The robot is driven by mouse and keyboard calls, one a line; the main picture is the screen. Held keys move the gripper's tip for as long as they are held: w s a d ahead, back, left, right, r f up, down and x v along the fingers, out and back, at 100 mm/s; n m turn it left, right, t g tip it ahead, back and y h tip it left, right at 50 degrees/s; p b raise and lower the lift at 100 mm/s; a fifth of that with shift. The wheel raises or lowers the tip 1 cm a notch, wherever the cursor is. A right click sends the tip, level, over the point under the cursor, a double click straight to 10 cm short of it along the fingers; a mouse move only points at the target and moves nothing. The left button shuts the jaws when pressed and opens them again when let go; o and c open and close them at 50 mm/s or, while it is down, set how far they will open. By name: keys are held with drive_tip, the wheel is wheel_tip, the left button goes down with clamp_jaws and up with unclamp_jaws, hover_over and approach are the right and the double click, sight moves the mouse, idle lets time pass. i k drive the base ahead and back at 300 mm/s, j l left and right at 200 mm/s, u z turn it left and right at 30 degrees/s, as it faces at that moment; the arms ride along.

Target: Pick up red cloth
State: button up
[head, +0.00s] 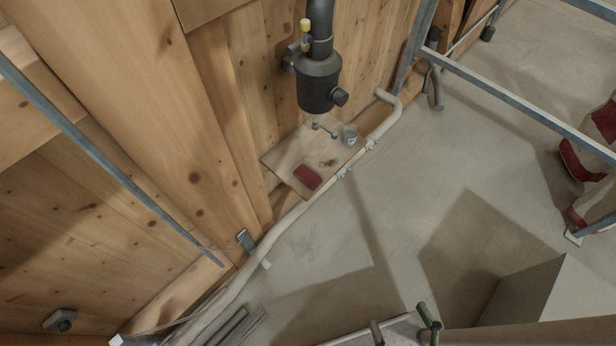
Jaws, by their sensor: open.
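The red cloth (307,177) is a small, flat, dark red rectangle. It lies near the front left edge of a small wooden board or shelf (290,157) against the plank wall. Nothing covers the cloth, and nothing is touching it from above. My gripper is not in view, so its place relative to the cloth does not show.
A small tin (350,137) and a blue-tipped tool (337,138) are on the board. A dark cylinder on a pipe (319,82) hangs above its back. A pale pipe (290,218) runs along the board's front. Metal rails (520,107) cross the right; grey floor lies between.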

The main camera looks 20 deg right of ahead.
sight(309, 178)
drive_tip(key=i+z, duration=0.3)
drive_tip(key=i, duration=0.4)
drive_tip(key=i+j+z, duration=0.1)
drive_tip(key=i+z, duration=0.2)
drive_tip(key=i, duration=0.45)
